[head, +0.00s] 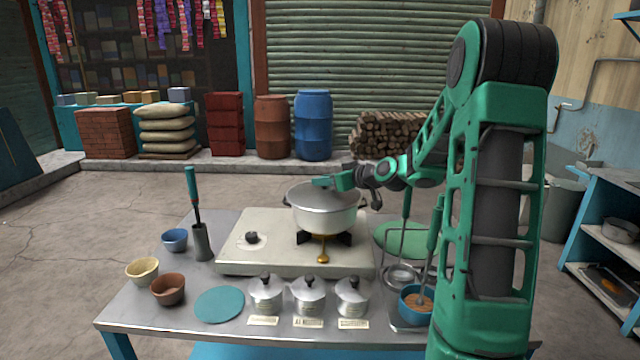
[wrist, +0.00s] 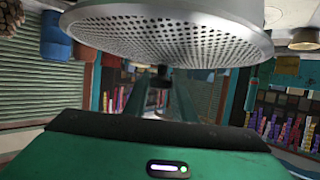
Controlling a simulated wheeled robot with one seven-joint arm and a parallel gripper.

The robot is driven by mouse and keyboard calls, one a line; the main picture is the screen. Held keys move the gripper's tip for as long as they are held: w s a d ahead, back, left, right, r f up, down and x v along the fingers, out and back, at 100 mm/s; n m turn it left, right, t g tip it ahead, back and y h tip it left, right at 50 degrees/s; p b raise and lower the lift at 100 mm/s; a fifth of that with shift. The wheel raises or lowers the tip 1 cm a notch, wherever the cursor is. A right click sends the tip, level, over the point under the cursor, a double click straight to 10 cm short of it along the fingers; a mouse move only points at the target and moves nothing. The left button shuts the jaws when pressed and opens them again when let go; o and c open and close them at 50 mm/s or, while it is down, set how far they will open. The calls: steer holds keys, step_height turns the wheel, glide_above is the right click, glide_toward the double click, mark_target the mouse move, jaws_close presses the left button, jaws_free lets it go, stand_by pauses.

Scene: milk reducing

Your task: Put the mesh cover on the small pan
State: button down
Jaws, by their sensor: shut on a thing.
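The small pan (head: 325,218), silver with two side handles, stands on the burner of the cream stove. The mesh cover (head: 318,195), a grey perforated disc, is over the pan's mouth. Whether its rim touches the pan all around is not clear. In the wrist view the perforated cover (wrist: 170,35) fills the top of the picture. My gripper (head: 334,182) is at the top of the cover, shut on it. Its fingertips also show in the wrist view (wrist: 155,85). The inside of the pan is hidden.
The stove (head: 265,263) has a gold knob in front. Several lidded pots (head: 309,298), a teal disc (head: 220,305), bowls (head: 168,290) and a tool in a grey holder (head: 202,243) stand around it. A blue pot (head: 408,312) sits beside my arm.

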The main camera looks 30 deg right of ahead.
steer(key=shift+f, duration=0.15)
steer(key=c, duration=1.5)
jaws_free()
steer(key=shift+o, duration=0.2)
